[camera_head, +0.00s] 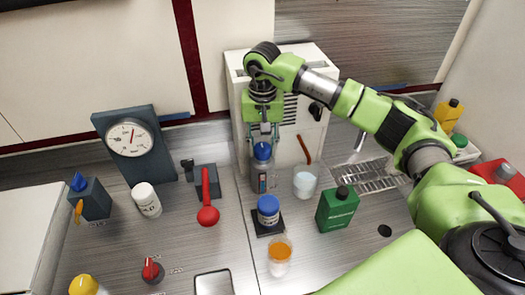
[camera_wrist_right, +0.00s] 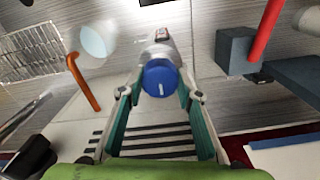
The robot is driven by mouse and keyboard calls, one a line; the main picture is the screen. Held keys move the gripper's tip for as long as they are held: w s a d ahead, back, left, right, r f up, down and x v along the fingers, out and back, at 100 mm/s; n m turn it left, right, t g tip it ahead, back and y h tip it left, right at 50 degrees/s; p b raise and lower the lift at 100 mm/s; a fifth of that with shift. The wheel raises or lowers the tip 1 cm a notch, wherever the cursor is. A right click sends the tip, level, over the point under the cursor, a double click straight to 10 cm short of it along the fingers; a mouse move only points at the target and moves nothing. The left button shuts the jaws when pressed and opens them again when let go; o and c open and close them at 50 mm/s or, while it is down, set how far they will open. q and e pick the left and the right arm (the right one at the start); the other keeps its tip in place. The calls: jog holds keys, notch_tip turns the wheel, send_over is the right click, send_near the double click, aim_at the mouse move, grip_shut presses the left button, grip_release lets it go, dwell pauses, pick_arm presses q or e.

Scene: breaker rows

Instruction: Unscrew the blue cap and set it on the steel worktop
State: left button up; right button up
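A clear bottle (camera_head: 262,180) with a blue cap (camera_head: 262,151) stands upright on the steel worktop (camera_head: 215,245), in front of a white machine. A second blue cap (camera_head: 268,204) sits on a jar on a dark square pad nearer the front. My left gripper is out of view.
A green bottle (camera_head: 337,208), an orange-topped jar (camera_head: 280,250) and a red-handled lever (camera_head: 207,200) are also nearby. Bare worktop lies left of the dark pad.

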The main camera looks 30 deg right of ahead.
jog(key=shift+f+n+b, duration=0.2)
jog(key=shift+n+b, duration=0.45)
jog(key=shift+n, duration=0.05)
jog(key=shift+n+b, duration=0.65)
jog(key=shift+n, duration=0.55)
jog(key=n+b, duration=0.2)
jog(key=n, duration=0.3)
jog(key=shift+r+n, duration=0.2)
jog(key=shift+n, duration=1.1)
jog(key=o, duration=0.9)
jog(key=shift+o, duration=0.2)
